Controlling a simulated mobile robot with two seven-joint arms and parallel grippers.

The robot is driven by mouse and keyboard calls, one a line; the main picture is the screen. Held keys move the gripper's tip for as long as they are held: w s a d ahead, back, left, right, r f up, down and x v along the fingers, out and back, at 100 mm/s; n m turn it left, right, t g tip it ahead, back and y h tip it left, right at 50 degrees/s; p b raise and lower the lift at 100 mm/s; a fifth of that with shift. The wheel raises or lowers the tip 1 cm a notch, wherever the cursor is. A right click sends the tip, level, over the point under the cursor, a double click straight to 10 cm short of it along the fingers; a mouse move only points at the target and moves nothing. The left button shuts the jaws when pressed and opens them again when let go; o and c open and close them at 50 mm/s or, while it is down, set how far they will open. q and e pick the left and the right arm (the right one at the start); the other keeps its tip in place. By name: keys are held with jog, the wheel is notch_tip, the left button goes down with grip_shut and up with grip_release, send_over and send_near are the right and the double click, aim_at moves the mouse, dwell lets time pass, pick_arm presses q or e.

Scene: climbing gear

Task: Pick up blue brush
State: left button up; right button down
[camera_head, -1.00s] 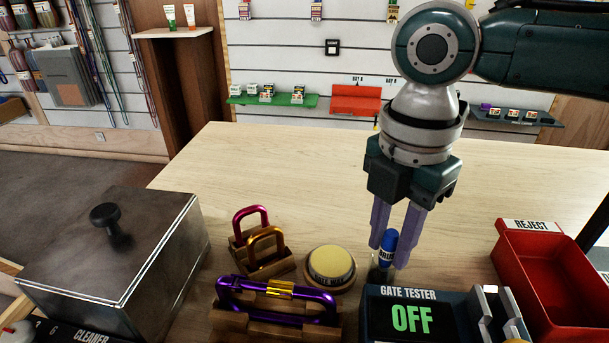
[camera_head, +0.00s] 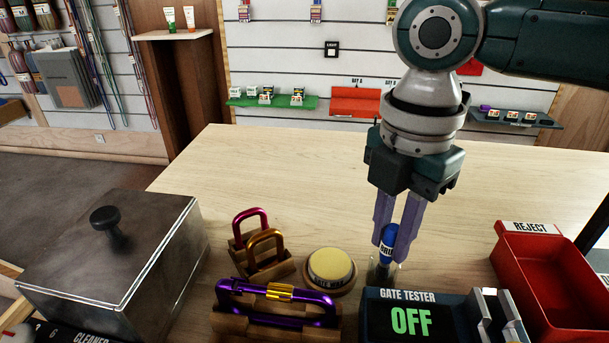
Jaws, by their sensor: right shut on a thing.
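The blue brush (camera_head: 388,243) stands nearly upright behind the gate tester, with white lettering on its handle. Its lower end is in a small clear holder (camera_head: 378,276), partly hidden by the tester. My right gripper (camera_head: 392,230) points down from above, and its purple fingers are shut on the upper part of the brush handle. My left gripper is not in view.
The gate tester (camera_head: 410,297) reading OFF stands just in front. A red reject bin (camera_head: 523,238) is at the right. A round tin (camera_head: 331,268), carabiners on wooden blocks (camera_head: 262,255) and a metal cleaner box (camera_head: 110,255) are left. The table behind is clear.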

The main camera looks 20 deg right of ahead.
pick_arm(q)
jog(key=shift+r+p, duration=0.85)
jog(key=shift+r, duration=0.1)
pick_arm(e)
notch_tip(320, 180, up, 19)
jog(key=shift+f, duration=0.15)
dwell(1.2)
